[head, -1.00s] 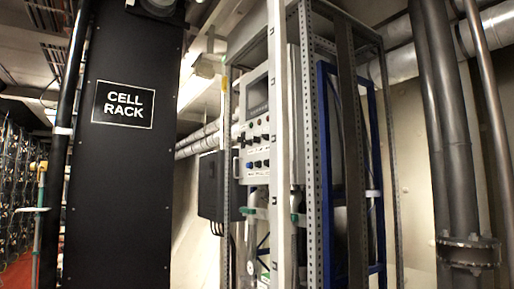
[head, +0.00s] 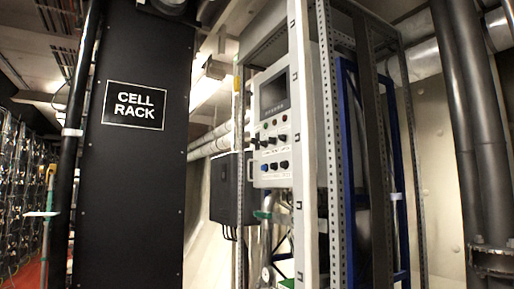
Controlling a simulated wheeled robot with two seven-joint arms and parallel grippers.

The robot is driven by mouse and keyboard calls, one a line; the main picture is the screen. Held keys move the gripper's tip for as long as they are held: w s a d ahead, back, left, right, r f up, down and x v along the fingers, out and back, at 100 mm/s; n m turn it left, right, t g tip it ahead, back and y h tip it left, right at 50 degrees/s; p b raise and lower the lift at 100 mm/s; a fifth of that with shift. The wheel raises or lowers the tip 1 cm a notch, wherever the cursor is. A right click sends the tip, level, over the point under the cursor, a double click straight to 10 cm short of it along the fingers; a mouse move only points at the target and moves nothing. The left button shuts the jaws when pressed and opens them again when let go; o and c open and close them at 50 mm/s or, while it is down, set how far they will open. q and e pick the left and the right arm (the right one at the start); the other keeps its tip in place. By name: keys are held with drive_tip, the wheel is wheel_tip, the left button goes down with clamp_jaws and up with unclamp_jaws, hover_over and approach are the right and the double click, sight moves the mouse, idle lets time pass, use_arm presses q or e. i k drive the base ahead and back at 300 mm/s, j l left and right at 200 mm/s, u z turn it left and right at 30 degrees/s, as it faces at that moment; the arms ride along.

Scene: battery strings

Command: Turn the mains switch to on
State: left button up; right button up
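No part in the head view can be made out for sure as the mains switch. A light grey control panel (head: 272,120) with a dark screen (head: 273,96) stands inside a metal frame right of the middle. Small dark knobs (head: 271,166) and several small buttons sit below the screen; their settings are too small to read. A dark grey box (head: 232,188) hangs left of the panel, and its face shows little detail. Neither of my grippers is in view.
A tall black panel marked CELL RACK (head: 135,105) stands on the left. A pale upright post (head: 302,150) of the frame partly covers the panel's right side. Thick dark pipes (head: 470,130) run down the right. Cabled racks (head: 22,190) line the far left above a red floor.

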sight(264, 143)
drive_tip(key=i+j+z, duration=0.15)
drive_tip(key=i+j, duration=1)
drive_tip(key=i+l, duration=0.05)
drive_tip(key=i, duration=0.05)
